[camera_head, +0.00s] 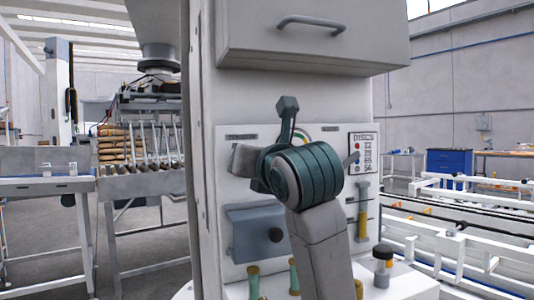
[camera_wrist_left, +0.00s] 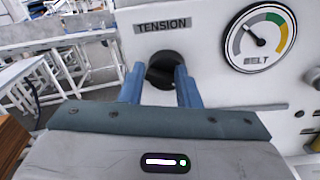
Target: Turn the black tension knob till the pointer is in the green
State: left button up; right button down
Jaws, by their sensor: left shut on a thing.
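The black tension knob (camera_wrist_left: 166,64) sits on the pale machine panel under the TENSION label in the left wrist view. My left gripper (camera_wrist_left: 160,78) has its two blue fingers on either side of the knob, shut on it. The round BELT gauge (camera_wrist_left: 262,40) is to the upper right of the knob. Its pointer leans to the upper left, outside the green and yellow bands on the right side of the dial. In the head view my left arm hides the knob and the fingertips, and only part of the gauge (camera_head: 304,136) shows. My right gripper is in neither view.
A drawer unit with a handle (camera_head: 312,22) overhangs the panel. A blue-grey box (camera_head: 254,233) is mounted below, and a DISCS label plate (camera_head: 364,154) is at right. Conveyors (camera_head: 150,184) stand at left and white rails (camera_head: 455,250) at right.

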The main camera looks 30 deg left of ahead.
pick_arm(q)
jog(key=shift+w+a, duration=0.1)
jog(key=shift+w, duration=0.15)
